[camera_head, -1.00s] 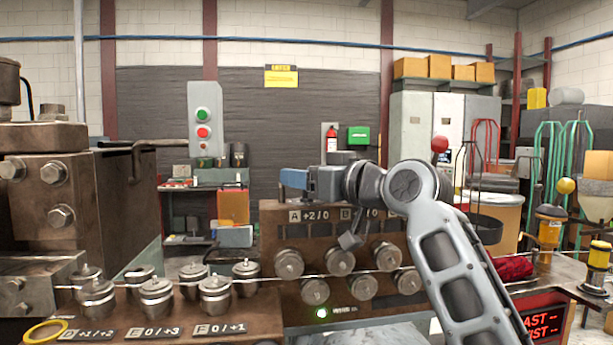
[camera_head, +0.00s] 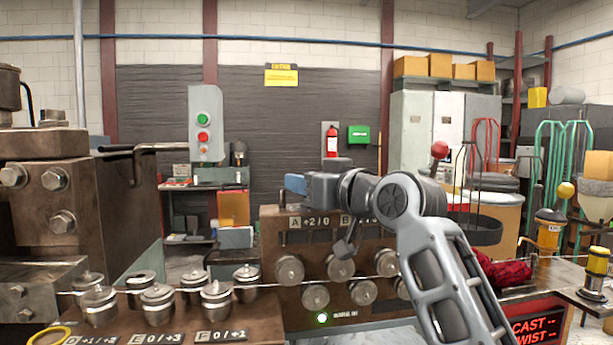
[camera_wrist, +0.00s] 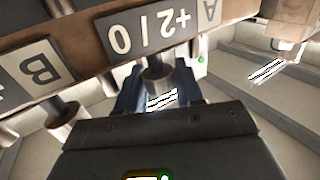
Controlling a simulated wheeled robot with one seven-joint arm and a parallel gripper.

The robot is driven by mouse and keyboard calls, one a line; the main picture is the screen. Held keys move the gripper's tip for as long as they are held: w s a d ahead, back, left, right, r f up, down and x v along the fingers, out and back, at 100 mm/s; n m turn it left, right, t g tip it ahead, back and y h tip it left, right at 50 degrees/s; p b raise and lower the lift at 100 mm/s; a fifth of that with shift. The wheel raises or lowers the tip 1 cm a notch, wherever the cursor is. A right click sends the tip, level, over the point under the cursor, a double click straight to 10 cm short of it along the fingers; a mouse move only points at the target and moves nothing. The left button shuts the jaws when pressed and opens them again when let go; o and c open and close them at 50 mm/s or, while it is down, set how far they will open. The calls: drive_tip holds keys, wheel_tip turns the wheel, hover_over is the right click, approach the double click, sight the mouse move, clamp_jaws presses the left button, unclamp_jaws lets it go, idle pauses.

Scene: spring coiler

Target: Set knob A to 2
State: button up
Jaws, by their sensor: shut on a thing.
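Knob A (camera_wrist: 155,72) is a short metal shaft-like piece under the plate marked A +2/0 (camera_wrist: 165,32), which appears upside down in the wrist view. My gripper (camera_wrist: 158,92) is shut on it, with a dark blue finger on each side. In the head view, my gripper (camera_head: 296,184) is above the A +2/0 plate (camera_head: 310,222) at the top of the brown roller block (camera_head: 275,232). Knob A is hidden there behind my gripper, and its setting cannot be read.
The B plate (camera_wrist: 40,72) and another metal shaft (camera_wrist: 65,115) are close beside my gripper. Several rollers (camera_head: 290,268) line the block's front, with a wire running through. A red display (camera_head: 538,325) is at lower right.

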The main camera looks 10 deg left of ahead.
drive_tip(key=m+t+h+p, duration=0.2)
drive_tip(key=m+h+p, duration=0.1)
drive_tip(key=shift+s+a+r+t+h, duration=0.15)
drive_tip(key=shift+r+t+h, duration=0.1)
drive_tip(key=shift+t+h, duration=0.15)
drive_tip(key=m+h, duration=0.1)
drive_tip(key=m+t+h, duration=0.1)
drive_tip(key=h, duration=0.1)
drive_tip(key=m+h, duration=0.1)
drive_tip(key=shift+f+t+h, duration=0.3)
drive_tip(key=shift+t+h, duration=0.1)
drive_tip(key=m+h+b, duration=0.2)
drive_tip(key=h, duration=0.2)
drive_tip(key=m+h+b, duration=0.3)
drive_tip(key=h, duration=0.1)
drive_tip(key=shift+f, duration=0.15)
drive_tip(key=shift+r+m+g+h+b, duration=0.1)
drive_tip(key=shift+m+g+h+b, duration=0.85)
drive_tip(key=shift+m+h, duration=0.7)
drive_tip(key=shift+r+m+g+h+b, duration=0.1)
drive_tip(key=shift+m+g+h+b, duration=0.95)
drive_tip(key=shift+h, duration=1)
drive_tip(key=o, duration=0.9)
